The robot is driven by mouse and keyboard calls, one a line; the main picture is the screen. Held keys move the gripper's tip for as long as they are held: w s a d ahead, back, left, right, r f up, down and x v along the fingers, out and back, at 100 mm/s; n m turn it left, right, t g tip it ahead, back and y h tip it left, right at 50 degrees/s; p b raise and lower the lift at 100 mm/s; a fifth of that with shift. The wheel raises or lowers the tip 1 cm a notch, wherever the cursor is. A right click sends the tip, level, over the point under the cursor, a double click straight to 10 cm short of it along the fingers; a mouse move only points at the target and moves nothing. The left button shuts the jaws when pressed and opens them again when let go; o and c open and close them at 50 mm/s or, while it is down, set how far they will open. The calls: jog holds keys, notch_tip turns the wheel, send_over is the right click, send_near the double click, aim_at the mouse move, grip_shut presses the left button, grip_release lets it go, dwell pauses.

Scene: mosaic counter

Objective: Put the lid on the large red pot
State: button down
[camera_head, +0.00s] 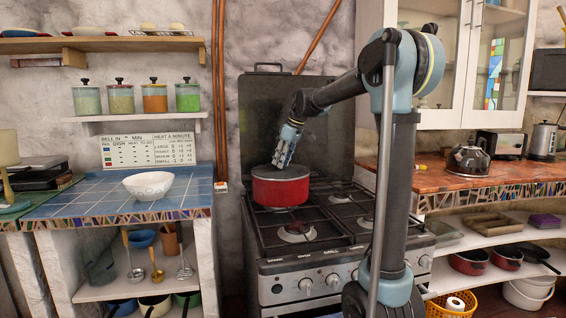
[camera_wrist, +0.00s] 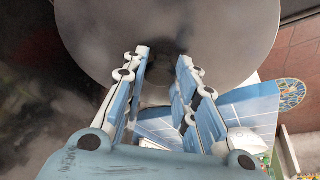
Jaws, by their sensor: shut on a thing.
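The large red pot (camera_head: 281,190) stands on a back left part of the stove. A flat grey lid (camera_head: 297,171) lies over the pot's mouth, looking about level with the rim; I cannot tell whether it is fully seated. My gripper (camera_head: 280,162) comes down onto the lid's middle from above. In the wrist view the lid (camera_wrist: 215,32) is a broad grey disc, and the fingers of my gripper (camera_wrist: 163,58) are closed around its dark, shaded centre, where the knob is mostly hidden. The pot is hidden under the lid in that view.
The black gas stove (camera_head: 340,210) has other burners free. A white bowl (camera_head: 148,185) sits on the blue tiled counter (camera_head: 90,197) at left. A dark kettle (camera_head: 467,160) stands on the right counter. A raised stove cover (camera_head: 290,95) stands behind the pot.

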dwell(0.3)
jog(key=c, duration=0.7)
grip_release()
jog(key=shift+s+r, duration=0.1)
jog(key=shift+r, duration=3.4)
